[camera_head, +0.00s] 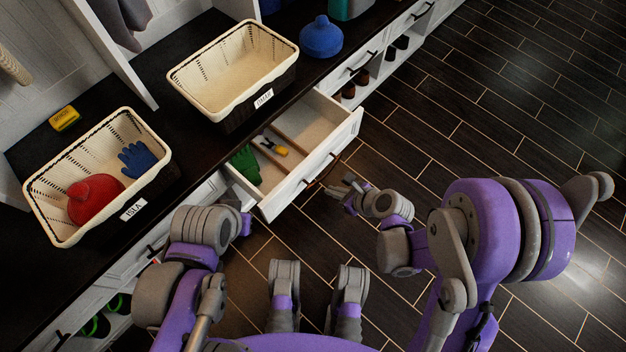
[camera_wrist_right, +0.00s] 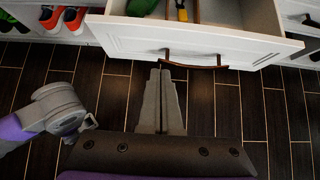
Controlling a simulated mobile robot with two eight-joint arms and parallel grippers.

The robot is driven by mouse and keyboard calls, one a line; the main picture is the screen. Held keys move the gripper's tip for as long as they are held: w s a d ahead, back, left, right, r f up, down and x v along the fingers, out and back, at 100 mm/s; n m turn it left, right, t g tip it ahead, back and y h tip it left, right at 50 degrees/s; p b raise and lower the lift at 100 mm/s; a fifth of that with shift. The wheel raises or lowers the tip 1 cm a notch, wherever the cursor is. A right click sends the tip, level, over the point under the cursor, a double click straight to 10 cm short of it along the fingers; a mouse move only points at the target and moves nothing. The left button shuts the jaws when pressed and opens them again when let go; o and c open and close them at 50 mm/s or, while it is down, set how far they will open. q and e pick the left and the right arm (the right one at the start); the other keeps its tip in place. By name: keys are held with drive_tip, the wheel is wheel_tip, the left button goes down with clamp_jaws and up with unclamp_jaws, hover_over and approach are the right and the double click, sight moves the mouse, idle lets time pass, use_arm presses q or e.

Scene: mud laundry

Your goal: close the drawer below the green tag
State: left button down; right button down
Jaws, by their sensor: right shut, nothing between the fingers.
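An open white drawer (camera_head: 338,130) sticks out from under the dark bench, and its front panel with a brown bar handle shows in the right wrist view (camera_wrist_right: 235,45). It holds a green glove (camera_head: 245,163) and a yellow-and-dark tool (camera_head: 274,147). I make out no green tag in either view. My right gripper (camera_head: 338,190) is shut and empty, just outside the drawer front. In the right wrist view its fingertips (camera_wrist_right: 163,70) reach the handle's left part; I cannot tell if they touch. My left gripper (camera_head: 243,218) is near the drawer's left front corner, its fingers unclear.
On the bench (camera_head: 180,125) stand two cream baskets: a left one (camera_head: 55,175) with a red hat and blue glove, and an empty-looking right one (camera_head: 215,75). A blue hat (camera_head: 321,38) and a yellow box (camera_head: 64,118) also sit there. The dark floor (camera_head: 430,120) beyond is clear.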

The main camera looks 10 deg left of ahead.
drive_tip(key=b, duration=0.2)
approach(298, 176)
wheel_tip(298, 176, down, 4)
drive_tip(key=a, duration=0.1)
drive_tip(key=w+a, duration=0.1)
drive_tip(key=shift+w+a+f, duration=0.1)
drive_tip(key=shift+w+a, duration=0.2)
drive_tip(key=shift+w+a+b, duration=0.3)
drive_tip(key=shift+w+a, duration=0.05)
drive_tip(key=shift+a, duration=0.05)
drive_tip(key=w+a, duration=1)
drive_tip(key=a, duration=0.4)
drive_tip(key=shift+w, duration=0.25)
drive_tip(key=shift+a, duration=0.1)
